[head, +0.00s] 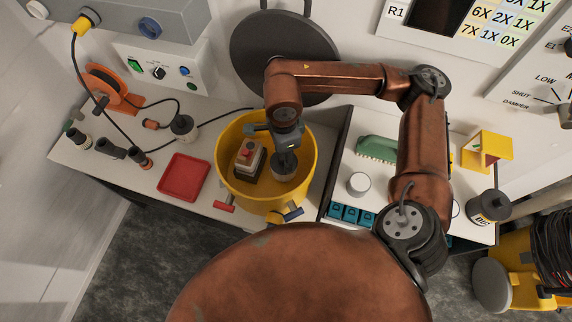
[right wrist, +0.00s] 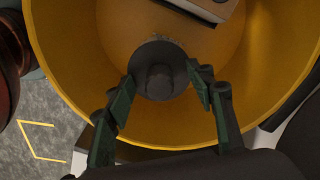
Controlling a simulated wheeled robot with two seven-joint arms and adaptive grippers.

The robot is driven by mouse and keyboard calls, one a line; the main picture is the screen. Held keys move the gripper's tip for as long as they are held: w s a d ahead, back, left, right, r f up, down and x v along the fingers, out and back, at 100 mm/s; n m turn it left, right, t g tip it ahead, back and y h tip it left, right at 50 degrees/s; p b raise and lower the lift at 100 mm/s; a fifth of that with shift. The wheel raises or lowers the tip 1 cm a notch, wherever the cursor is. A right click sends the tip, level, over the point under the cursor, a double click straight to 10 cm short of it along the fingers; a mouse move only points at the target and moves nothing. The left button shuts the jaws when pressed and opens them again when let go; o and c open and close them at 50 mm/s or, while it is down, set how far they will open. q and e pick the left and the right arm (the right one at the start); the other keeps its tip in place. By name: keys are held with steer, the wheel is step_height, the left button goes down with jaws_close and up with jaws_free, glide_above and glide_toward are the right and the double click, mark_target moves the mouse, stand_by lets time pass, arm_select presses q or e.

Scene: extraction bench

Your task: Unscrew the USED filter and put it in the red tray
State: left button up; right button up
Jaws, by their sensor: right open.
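My right gripper (head: 285,148) reaches down into the yellow drum (head: 223,150). In the right wrist view my gripper (right wrist: 160,80) is open, with one finger on each side of a dark round filter (right wrist: 150,52) with a knob on top. I cannot tell whether the fingertips touch it. The filter also shows in the head view (head: 284,167), inside the drum at its right side. Its markings are too faint to read. The red tray (head: 184,178) lies empty on the bench, left of the drum. My left gripper is not in view.
A grey box with a red button (head: 248,157) sits inside the drum, left of the filter. Dark fittings and cables stand behind and left of the tray. A white cylinder (head: 359,185), a green piece (head: 377,149) and blue blocks (head: 350,214) are to the right.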

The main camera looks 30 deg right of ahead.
steer(key=m+p, duration=0.2)
steer(key=m, duration=0.4)
steer(key=shift+r, duration=0.2)
steer(key=m+p, duration=0.1)
steer(key=m, duration=0.1)
steer(key=shift+m, duration=0.4)
steer(key=shift+f+m+p, duration=0.15)
steer(key=shift+m+p, duration=0.15)
steer(key=shift+m, duration=0.6)
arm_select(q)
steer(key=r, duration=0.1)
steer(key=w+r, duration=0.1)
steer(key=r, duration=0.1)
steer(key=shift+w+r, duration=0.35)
arm_select(e)
jaws_close()
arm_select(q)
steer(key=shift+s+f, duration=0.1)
